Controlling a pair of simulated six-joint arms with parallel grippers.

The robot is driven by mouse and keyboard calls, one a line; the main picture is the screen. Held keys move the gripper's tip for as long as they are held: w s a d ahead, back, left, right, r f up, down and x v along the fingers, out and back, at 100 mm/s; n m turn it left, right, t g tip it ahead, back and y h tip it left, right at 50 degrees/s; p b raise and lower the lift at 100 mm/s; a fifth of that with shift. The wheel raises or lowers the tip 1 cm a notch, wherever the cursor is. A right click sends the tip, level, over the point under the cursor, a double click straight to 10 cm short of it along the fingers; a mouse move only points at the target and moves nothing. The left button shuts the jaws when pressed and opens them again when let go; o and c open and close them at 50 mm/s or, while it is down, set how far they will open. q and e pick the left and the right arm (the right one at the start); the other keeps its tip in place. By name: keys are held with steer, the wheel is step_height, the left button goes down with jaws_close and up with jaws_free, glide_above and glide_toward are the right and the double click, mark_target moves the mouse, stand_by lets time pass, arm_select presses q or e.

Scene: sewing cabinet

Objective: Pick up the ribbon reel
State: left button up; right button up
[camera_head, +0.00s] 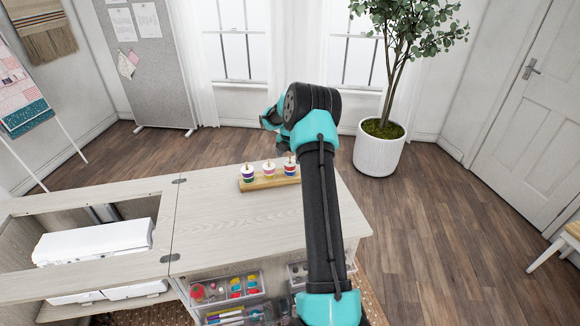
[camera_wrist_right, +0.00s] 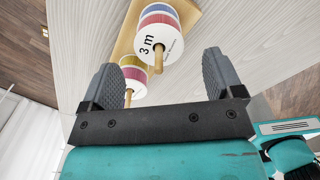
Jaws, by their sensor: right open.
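Several ribbon reels stand upright on wooden pegs along a wooden holder (camera_head: 262,184) on the cabinet top. In the head view there is a left stack (camera_head: 248,173), a middle stack (camera_head: 269,170) and a right stack (camera_head: 290,166), each with a white top and coloured bands. The right wrist view shows a stack with a white "3 m" top reel (camera_wrist_right: 155,45) and blue and red bands below; another stack (camera_wrist_right: 131,72) is partly hidden behind it. My right gripper (camera_head: 268,122) is open and empty above the holder; its fingers (camera_wrist_right: 162,66) show no contact with a reel. My left gripper is out of view.
A white sewing machine (camera_head: 95,243) sits in the cabinet's recess at the left. Clear trays (camera_head: 225,290) of supplies sit under the front edge. The cabinet top (camera_head: 215,225) around the holder is bare. A potted plant (camera_head: 380,150) stands behind on the floor.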

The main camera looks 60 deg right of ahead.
mark_target(290, 163)
step_height(290, 163, down, 4)
steer(key=shift+d+f, duration=0.1)
steer(key=shift+f, duration=0.15)
stand_by(0.4)
steer(key=c, duration=1)
steer(key=shift+r, duration=0.1)
step_height(290, 163, up, 10)
steer(key=shift+f, duration=0.1)
stand_by(0.5)
steer(key=w+a+r, duration=0.1)
steer(key=w+a, duration=0.3)
steer(key=w+a+r, duration=0.1)
steer(key=w+a, duration=0.3)
steer(key=w+a+r, duration=0.1)
steer(key=w+a, duration=0.3)
steer(key=a, duration=0.1)
steer(key=shift+w+r, duration=0.3)
steer(key=shift+r, duration=0.05)
